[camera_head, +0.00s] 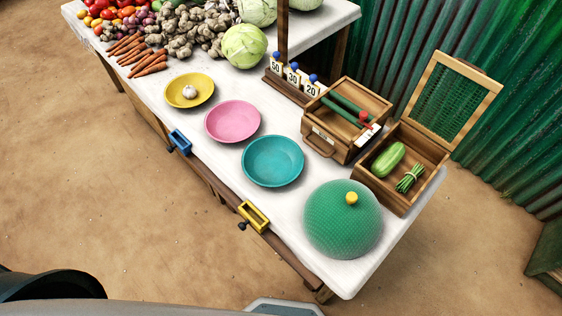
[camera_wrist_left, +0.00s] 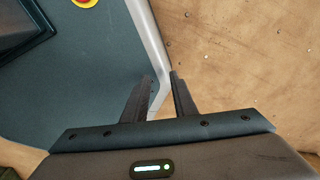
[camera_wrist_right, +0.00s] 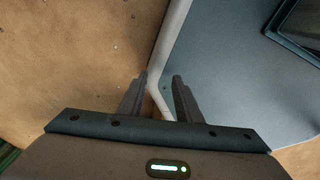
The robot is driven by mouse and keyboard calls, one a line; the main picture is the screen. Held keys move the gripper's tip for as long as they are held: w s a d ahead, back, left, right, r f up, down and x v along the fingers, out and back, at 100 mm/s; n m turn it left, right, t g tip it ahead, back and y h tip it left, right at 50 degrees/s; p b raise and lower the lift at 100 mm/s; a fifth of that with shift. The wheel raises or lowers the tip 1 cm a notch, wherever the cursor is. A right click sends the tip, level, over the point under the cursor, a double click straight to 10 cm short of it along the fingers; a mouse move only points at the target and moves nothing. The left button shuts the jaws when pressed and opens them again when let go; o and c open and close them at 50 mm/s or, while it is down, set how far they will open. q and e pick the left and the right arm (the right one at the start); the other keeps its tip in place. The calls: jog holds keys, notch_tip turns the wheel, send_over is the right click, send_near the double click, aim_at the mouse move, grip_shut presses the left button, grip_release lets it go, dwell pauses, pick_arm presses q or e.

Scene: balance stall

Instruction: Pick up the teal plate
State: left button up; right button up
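The teal plate (camera_head: 273,161) lies flat and empty on the white table (camera_head: 222,162), between the pink plate (camera_head: 232,121) and a green mesh dome (camera_head: 342,222). Neither gripper shows in the head view. In the left wrist view my left gripper (camera_wrist_left: 160,84) has its two fingers a little apart with nothing between them, over the ground beside my base. In the right wrist view my right gripper (camera_wrist_right: 162,84) looks the same, fingers apart and empty. Both are away from the plate.
A yellow plate (camera_head: 189,91) holds a garlic bulb (camera_head: 190,92). A wooden box (camera_head: 346,117) and an open-lidded box (camera_head: 402,163) stand behind the teal plate. Blue (camera_head: 180,142) and yellow (camera_head: 253,216) frames are on the table's front edge. Vegetables fill the far end.

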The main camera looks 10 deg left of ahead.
jog(key=shift+s+a, duration=0.1)
jog(key=shift+a, duration=0.2)
jog(key=o, duration=0.6)
jog(key=shift+c, duration=0.2)
jog(key=o, duration=0.5)
jog(key=shift+d, duration=0.1)
jog(key=o, duration=0.6)
jog(key=shift+d+r, duration=0.1)
jog(key=shift+d, duration=0.5)
pick_arm(q)
jog(key=w+d+r+t, duration=0.1)
jog(key=w+d+r, duration=0.2)
jog(key=w+r, duration=1.25)
jog(key=w+d+r+m+t+h, duration=0.1)
jog(key=w+r+m, duration=0.4)
jog(key=r, duration=0.9)
jog(key=w+d+r+m+t+h, duration=0.1)
jog(key=w+r+m, duration=0.4)
jog(key=r, duration=0.9)
jog(key=w+d+r+m+t+h, duration=0.2)
jog(key=w+r+m, duration=0.4)
jog(key=r, duration=0.9)
jog(key=shift+w+d+p, duration=0.35)
jog(key=shift+w+d, duration=0.5)
jog(key=shift+w, duration=0.95)
pick_arm(e)
jog(key=shift+a+r, duration=0.1)
jog(key=shift+r, duration=0.15)
